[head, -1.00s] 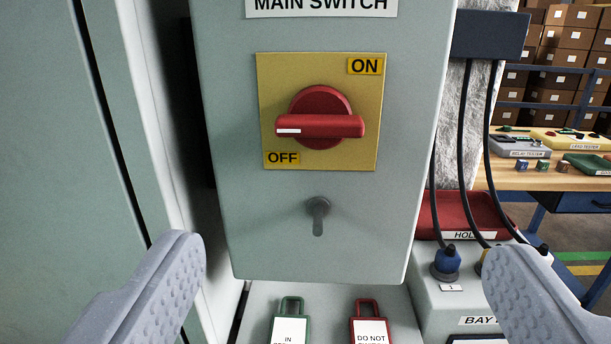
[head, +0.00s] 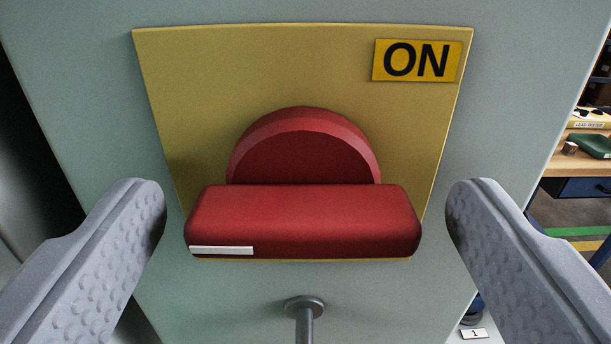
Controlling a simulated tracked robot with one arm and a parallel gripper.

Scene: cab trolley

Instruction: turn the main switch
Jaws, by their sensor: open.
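The main switch has a red handle bar (head: 305,220) lying horizontal in front of a round red base (head: 304,150). A white mark (head: 221,250) sits at the handle's left end. Behind it is a yellow plate (head: 190,90) with an "ON" label (head: 416,61) at its upper right. The plate's lower part, where "OFF" showed earlier, is hidden behind the handle. My gripper (head: 305,208) is open, with one finger left of the handle and one right of it. A gap shows between each finger and the handle's ends.
A grey fitting (head: 305,308) sticks out of the pale green cabinet front (head: 230,290) below the plate. A wooden bench (head: 560,162) with items on it stands far right. A small label "1" (head: 474,333) shows at lower right.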

